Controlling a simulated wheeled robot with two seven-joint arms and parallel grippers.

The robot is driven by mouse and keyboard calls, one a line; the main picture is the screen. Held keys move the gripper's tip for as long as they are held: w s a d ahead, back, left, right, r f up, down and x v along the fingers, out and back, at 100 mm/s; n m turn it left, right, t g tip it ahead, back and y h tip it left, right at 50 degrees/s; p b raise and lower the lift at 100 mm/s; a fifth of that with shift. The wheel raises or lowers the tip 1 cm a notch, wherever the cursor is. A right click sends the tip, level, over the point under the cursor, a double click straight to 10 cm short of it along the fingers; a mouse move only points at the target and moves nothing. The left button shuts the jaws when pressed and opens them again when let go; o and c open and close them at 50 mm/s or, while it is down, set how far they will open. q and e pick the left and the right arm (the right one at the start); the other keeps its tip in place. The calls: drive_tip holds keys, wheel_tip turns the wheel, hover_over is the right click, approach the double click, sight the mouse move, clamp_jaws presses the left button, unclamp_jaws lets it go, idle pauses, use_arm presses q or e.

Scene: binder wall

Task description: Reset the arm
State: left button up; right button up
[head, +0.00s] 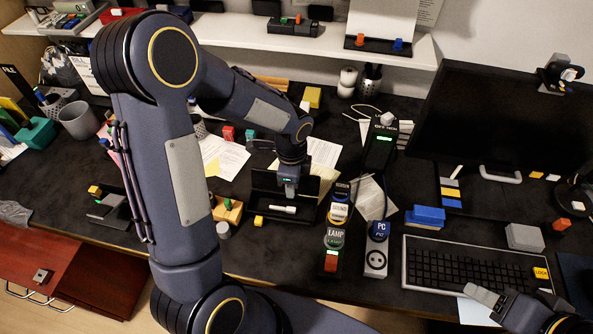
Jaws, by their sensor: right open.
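My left arm rises from the bottom, bends at a large joint at the upper left and reaches down to the middle of the desk. My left gripper (288,190) points down over a black open tray (262,207), above a white marker-like stick (283,209). Its fingers are too small and dark to tell whether they are open or shut. My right gripper (488,300) is at the lower right, in front of the keyboard (462,272), with its jaws open. It is partly cut off by the frame edge.
A lamp switch (333,240) and a PC socket strip (377,245) stand right of the tray. A monitor (490,112) is at the back right. A cup (78,120) and teal holder (36,133) are at the left. A white shelf (240,32) spans the back.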

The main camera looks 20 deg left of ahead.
use_arm(q)
drive_tip(key=s+d+r+n+t+h, duration=0.1)
drive_tip(key=s+r+n+t+h, duration=0.2)
drive_tip(key=s+r+n, duration=1.3)
drive_tip(key=s+t, duration=0.1)
drive_tip(key=t, duration=0.1)
drive_tip(key=shift+s+r+n+t+h, duration=0.2)
drive_tip(key=shift+s+n+t+h, duration=0.1)
drive_tip(key=shift+s+h, duration=0.1)
